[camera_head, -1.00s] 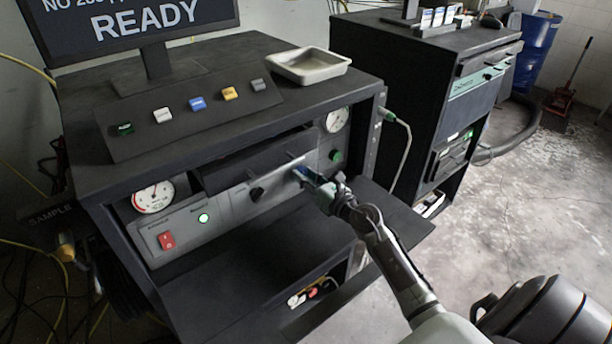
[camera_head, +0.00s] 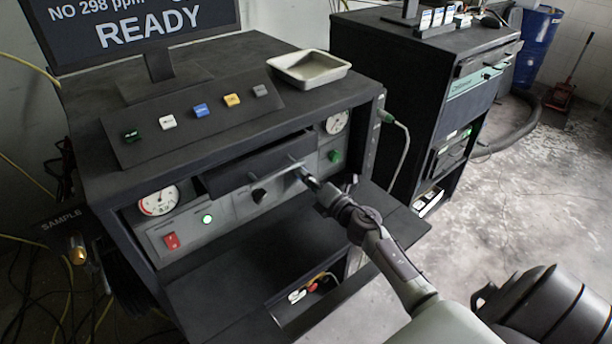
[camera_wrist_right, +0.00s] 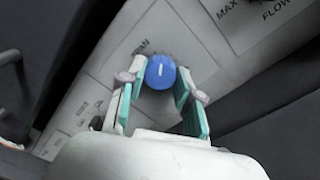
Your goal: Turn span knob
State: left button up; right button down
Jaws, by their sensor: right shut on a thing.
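The span knob (camera_wrist_right: 160,71) is a round blue knob with a white pointer line, on the grey panel beside a partly hidden label ending in "AN". It sits between the teal finger pads of my right gripper (camera_wrist_right: 158,90) in the right wrist view. The fingers are shut on the knob from two sides. In the head view my right gripper (camera_head: 308,180) reaches the right part of the panel (camera_head: 232,206) from the lower right and hides the knob. My left gripper is not in view.
A black knob (camera_head: 259,195), a green knob (camera_head: 334,156), a red switch (camera_head: 171,240) and a gauge (camera_head: 158,199) are on the panel. A dark ledge (camera_head: 225,275) juts out below. A tray (camera_head: 345,70) stands on top. A second cabinet (camera_head: 385,80) is at the right.

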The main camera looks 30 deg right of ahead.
jog(key=shift+m, duration=0.7)
jog(key=c, duration=0.8)
grip_release()
jog(key=s, duration=0.4)
jog(key=s+d, duration=0.1)
jog(key=s, duration=0.7)
jog(key=shift+d+f, duration=0.15)
jog(key=shift+f, duration=0.1)
